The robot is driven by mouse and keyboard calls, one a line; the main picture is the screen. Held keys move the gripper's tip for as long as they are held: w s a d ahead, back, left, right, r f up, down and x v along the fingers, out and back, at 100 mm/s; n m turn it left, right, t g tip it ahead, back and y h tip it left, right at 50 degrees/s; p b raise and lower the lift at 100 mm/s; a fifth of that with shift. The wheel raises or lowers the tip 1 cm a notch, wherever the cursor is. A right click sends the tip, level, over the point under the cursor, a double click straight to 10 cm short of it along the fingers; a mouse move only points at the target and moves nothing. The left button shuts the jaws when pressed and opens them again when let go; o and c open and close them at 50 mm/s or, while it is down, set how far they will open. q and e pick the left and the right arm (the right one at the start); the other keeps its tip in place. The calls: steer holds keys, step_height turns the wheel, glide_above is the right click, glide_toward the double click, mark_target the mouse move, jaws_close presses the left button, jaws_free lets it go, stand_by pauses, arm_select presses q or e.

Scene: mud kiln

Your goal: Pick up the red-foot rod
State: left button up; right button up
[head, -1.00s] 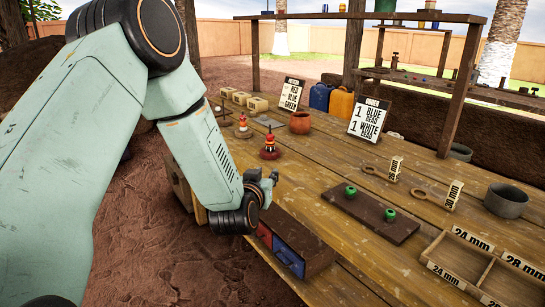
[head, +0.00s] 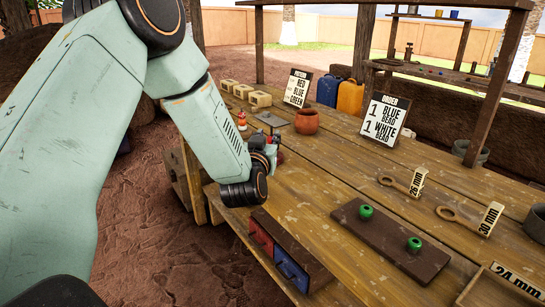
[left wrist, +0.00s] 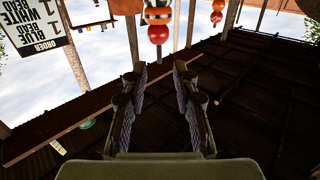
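The red-foot rod (head: 281,157) is mostly hidden behind my left gripper in the head view; only a bit of red shows. My left gripper (head: 271,146) is low at the bench's near edge, in front of the rod. In the left wrist view, which is upside down, the left gripper (left wrist: 160,68) is open with nothing between its fingers. A beaded rod (left wrist: 158,20) with red, orange, white and dark bands shows beyond the fingertips, apart from them. A second beaded rod (head: 241,120) stands farther back on the bench. My right gripper is not in view.
The wooden bench (head: 330,170) carries a clay pot (head: 307,122), an order sign (head: 386,120) and a dark board (head: 390,245) with two green beads. Open bench lies right of the gripper.

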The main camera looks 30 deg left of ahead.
mark_target(271, 136)
arm_select(q)
steer(key=b+x, duration=0.1)
steer(key=x, duration=0.4)
steer(key=shift+w, duration=0.2)
steer(key=shift+w+a+r+b, duration=0.1)
steer(key=shift+w+r+b, duration=0.1)
steer(key=shift+r+b, duration=0.1)
steer(key=shift+w+f, duration=0.1)
jaws_close()
stand_by(0.3)
